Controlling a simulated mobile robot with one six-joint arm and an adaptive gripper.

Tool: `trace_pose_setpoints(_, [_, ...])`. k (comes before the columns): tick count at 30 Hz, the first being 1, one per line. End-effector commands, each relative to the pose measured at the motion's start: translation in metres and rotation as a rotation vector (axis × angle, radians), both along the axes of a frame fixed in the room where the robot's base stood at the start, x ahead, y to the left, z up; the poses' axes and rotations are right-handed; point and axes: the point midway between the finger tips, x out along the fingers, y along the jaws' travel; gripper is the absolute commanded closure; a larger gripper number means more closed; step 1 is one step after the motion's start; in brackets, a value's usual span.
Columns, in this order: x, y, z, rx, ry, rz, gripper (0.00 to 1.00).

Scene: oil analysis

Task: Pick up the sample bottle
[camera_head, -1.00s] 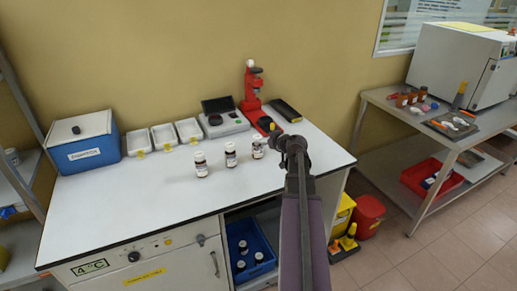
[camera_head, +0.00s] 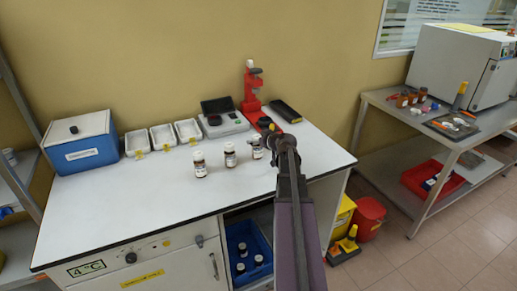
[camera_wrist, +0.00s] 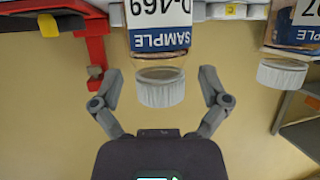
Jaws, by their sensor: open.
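Three white-capped brown sample bottles stand upright in a row on the white bench, the left one (camera_head: 200,165), the middle one (camera_head: 230,156) and the right one (camera_head: 257,151). My gripper (camera_head: 268,141) is right at the right bottle and partly hides it. In the wrist view, which is upside down, a bottle with a blue SAMPLE label reading 469 (camera_wrist: 160,38) lies between the open fingers of my gripper (camera_wrist: 160,76). Gaps show between the fingers and its white cap. Another labelled bottle (camera_wrist: 292,40) shows at the right.
White trays (camera_head: 163,137), a blue box (camera_head: 85,147), a grey instrument (camera_head: 222,124) and a red stand (camera_head: 251,90) line the back of the bench. A blue crate (camera_head: 240,262) holds more bottles below. The bench's front left is clear.

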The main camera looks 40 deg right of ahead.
Motion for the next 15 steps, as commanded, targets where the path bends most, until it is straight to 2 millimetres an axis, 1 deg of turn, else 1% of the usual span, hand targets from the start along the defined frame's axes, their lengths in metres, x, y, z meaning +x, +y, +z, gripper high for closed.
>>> trace_pose_setpoints(2, [0.0000,0.0002,0.0000,0.000,0.000,0.000,0.05])
trace_pose_setpoints(3, [0.0001,0.0003,0.0000,0.000,0.000,0.000,0.08])
trace_pose_setpoints(5, [0.0001,0.0003,0.0000,0.000,0.000,0.001,0.26])
trace_pose_setpoints(6, [0.0001,0.0004,0.0000,0.000,0.000,0.001,0.38])
trace_pose_setpoints(8, [0.0001,0.0005,0.0000,0.000,0.000,0.001,0.55])
trace_pose_setpoints(9, [0.0001,0.0005,0.0000,0.000,0.000,0.001,0.67])
trace_pose_setpoints(11, [0.0002,0.0006,-0.0001,0.000,0.000,0.001,0.85])
trace_pose_setpoints(12, [0.0002,0.0006,-0.0001,-0.001,0.000,0.001,0.97])
trace_pose_setpoints(13, [0.0003,0.0006,-0.0001,-0.001,0.000,0.001,0.99])
trace_pose_setpoints(15, [0.0003,0.0006,0.0000,0.000,0.000,0.001,0.99])
